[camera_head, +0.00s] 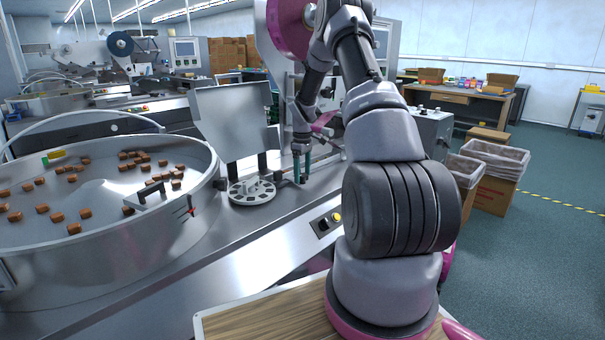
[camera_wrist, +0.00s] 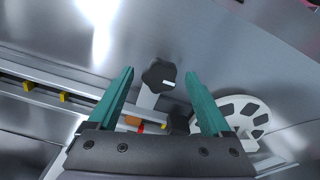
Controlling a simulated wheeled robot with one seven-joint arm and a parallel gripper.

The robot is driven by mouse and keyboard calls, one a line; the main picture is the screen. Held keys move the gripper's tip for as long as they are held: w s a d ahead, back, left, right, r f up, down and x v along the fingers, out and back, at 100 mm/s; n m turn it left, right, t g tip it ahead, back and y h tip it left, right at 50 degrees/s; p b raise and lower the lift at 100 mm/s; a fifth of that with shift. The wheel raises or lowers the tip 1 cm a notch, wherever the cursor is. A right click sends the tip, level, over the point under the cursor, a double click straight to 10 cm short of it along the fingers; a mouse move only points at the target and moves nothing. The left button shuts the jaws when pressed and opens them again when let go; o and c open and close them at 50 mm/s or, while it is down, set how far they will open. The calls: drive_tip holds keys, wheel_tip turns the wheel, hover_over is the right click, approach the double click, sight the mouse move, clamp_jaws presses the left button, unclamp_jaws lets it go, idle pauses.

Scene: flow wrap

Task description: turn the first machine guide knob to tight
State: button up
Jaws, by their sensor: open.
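The guide knob is a dark lobed knob (camera_wrist: 159,75) with a small white mark. It shows in the wrist view on a light stem or bracket, in the gap between my fingertips and a little beyond them. My gripper (camera_wrist: 158,84) is open, its two teal fingers on either side of the knob's line and apart from it. In the head view my gripper (camera_head: 302,165) points down over the machine deck (camera_head: 225,245), right of the slotted disc (camera_head: 252,192). The knob cannot be made out in the head view.
The slotted disc also shows in the wrist view (camera_wrist: 242,118), close to the right finger. A rail with yellow pieces (camera_wrist: 45,92) lies at the left. A large round bowl (camera_head: 185,228) with brown pieces stands left of the deck. An upright metal panel (camera_head: 230,120) rises behind the disc.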

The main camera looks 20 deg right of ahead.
clamp_jaws()
